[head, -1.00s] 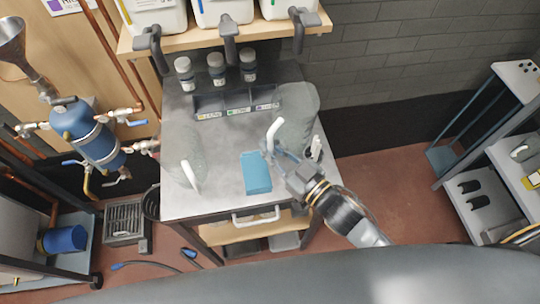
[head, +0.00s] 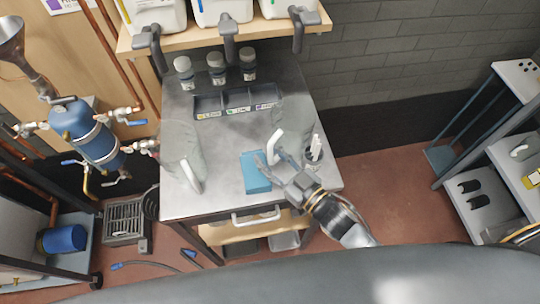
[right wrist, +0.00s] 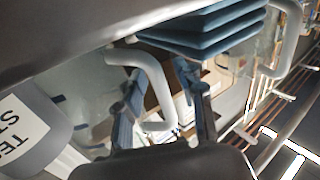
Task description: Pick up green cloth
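No green cloth shows; a folded blue cloth stack (head: 255,172) lies on the grey worktable (head: 225,145), near its front. It also shows at the top of the right wrist view (right wrist: 205,25). My right gripper (head: 268,163) is at the stack's right edge, with its fingers apart. In the right wrist view the fingers (right wrist: 160,95) are spread, and a white jug handle (right wrist: 152,75) shows between or just beyond them. I cannot tell whether they touch it. The cloth appears beyond the fingers, not between them. My left gripper is not in view.
A clear jug (head: 293,120) with a white handle stands right of the cloth, close to my gripper. Another jug (head: 182,150) stands on the left. A black divided tray (head: 237,101) and several bottles (head: 216,68) are behind. A small holder (head: 314,150) sits at the right edge.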

